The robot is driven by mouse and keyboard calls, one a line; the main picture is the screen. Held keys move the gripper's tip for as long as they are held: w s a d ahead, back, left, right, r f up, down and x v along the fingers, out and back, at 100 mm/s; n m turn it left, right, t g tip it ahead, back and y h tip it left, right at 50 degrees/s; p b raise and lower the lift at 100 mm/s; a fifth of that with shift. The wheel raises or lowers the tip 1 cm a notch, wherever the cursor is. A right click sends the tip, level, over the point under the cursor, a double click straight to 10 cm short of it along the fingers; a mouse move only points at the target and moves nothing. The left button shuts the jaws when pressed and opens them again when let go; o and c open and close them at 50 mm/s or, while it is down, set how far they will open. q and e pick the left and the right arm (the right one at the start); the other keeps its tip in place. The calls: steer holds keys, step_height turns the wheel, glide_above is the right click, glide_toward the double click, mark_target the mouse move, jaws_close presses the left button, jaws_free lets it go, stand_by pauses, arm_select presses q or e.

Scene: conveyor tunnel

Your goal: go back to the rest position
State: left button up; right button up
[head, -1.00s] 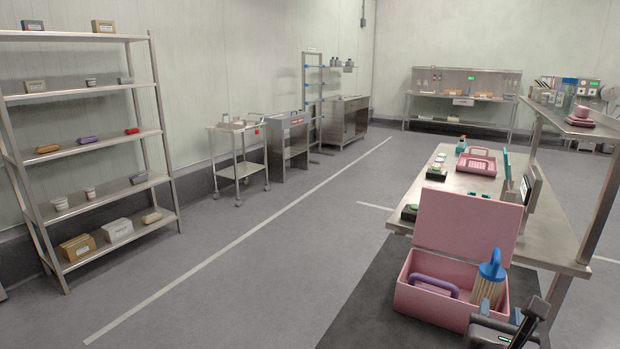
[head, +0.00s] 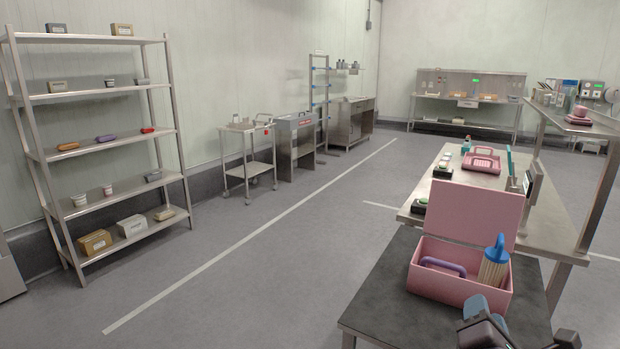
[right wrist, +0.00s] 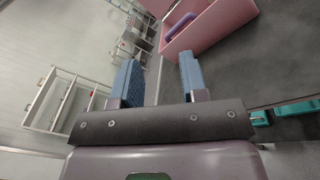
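A pink box (head: 459,284) with its lid (head: 468,212) raised stands on a dark-topped table at the lower right of the head view. Inside are a purple handle-shaped item (head: 443,265) and a blue-capped container (head: 494,264) with a pale ribbed body. My right gripper (head: 488,318) is at the bottom edge of the head view, in front of the box and apart from it. In the right wrist view, its two blue fingers (right wrist: 157,80) stand apart with nothing between them; the pink box (right wrist: 208,28) shows beyond them. My left gripper is in neither view.
The dark table (head: 386,285) adjoins a steel bench (head: 560,222) holding a pink tray (head: 481,160). A shelf rack (head: 120,205) and a steel cart (head: 248,168) stand along the left wall. The floor (head: 270,270) between is clear.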

steer(key=s+a+f+m+g+y, duration=0.1)
steer(key=s+a+f+m+y, duration=0.15)
steer(key=f+m, duration=0.55)
steer(key=s+a+f+m+g+y, duration=0.15)
steer(key=f+m+y, duration=0.25)
steer(key=f+m, duration=0.45)
steer(key=s+d+f+m+g, duration=0.2)
steer(key=s+f+m, duration=0.3)
steer(key=s+f, duration=0.8)
steer(key=s+g, duration=0.1)
steer(key=s, duration=0.3)
steer(key=shift+d+m, duration=0.25)
steer(key=shift+m, duration=0.1)
steer(key=shift+f, duration=0.1)
